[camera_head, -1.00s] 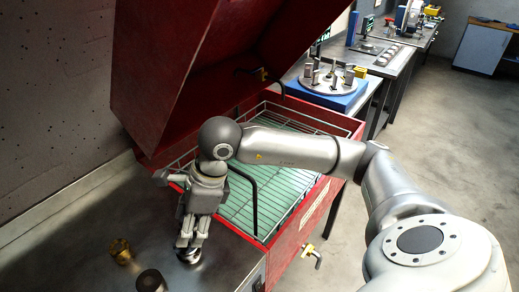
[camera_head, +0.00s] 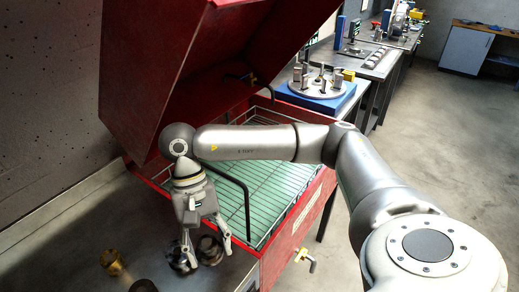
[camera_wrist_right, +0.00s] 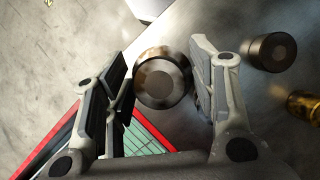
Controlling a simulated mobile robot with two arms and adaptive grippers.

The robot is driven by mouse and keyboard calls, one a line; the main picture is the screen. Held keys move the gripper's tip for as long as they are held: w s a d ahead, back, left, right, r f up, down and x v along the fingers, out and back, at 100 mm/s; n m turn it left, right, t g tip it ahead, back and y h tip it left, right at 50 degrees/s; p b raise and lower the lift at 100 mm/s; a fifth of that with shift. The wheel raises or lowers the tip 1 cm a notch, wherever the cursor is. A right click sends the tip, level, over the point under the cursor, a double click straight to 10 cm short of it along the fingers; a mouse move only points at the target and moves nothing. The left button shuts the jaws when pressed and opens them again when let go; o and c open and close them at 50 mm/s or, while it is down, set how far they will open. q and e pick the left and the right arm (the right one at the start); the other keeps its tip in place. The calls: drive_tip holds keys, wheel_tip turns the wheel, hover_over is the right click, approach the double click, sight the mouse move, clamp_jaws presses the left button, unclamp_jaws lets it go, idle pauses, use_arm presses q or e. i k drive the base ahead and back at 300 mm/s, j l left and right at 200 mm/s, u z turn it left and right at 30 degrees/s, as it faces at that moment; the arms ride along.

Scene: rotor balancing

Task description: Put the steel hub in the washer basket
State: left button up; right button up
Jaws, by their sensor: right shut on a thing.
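The steel hub (camera_head: 209,249) is a round, shiny grey piece between the fingers of my right gripper (camera_head: 206,246), near the right part of the steel bench. In the right wrist view the hub (camera_wrist_right: 162,80) sits between the two finger pads, and my right gripper (camera_wrist_right: 160,88) is shut on it. Whether it is clear of the bench is hard to tell. The washer basket (camera_head: 274,204) is a wire basket over a green floor inside the open red washer, just right of and beyond the gripper. My left gripper is not in view.
A brass piece (camera_head: 112,262) and a dark cylinder (camera_head: 143,286) stand on the bench left of the gripper. The red washer lid (camera_head: 165,75) is raised. The washer's red front wall (camera_head: 305,225) lies between bench and floor. A blue-based rotor fixture (camera_head: 318,90) stands behind.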

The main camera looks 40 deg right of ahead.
sight(262, 183)
drive_tip(key=k+l, duration=0.1)
drive_tip(key=l, duration=0.25)
drive_tip(key=k+l+u, duration=0.1)
drive_tip(key=l, duration=0.25)
drive_tip(key=k+l, duration=0.2)
drive_tip(key=l, duration=0.15)
drive_tip(key=i+l+u, duration=0.1)
drive_tip(key=l, duration=0.55)
drive_tip(key=i+l+u, duration=0.1)
drive_tip(key=l, duration=0.6)
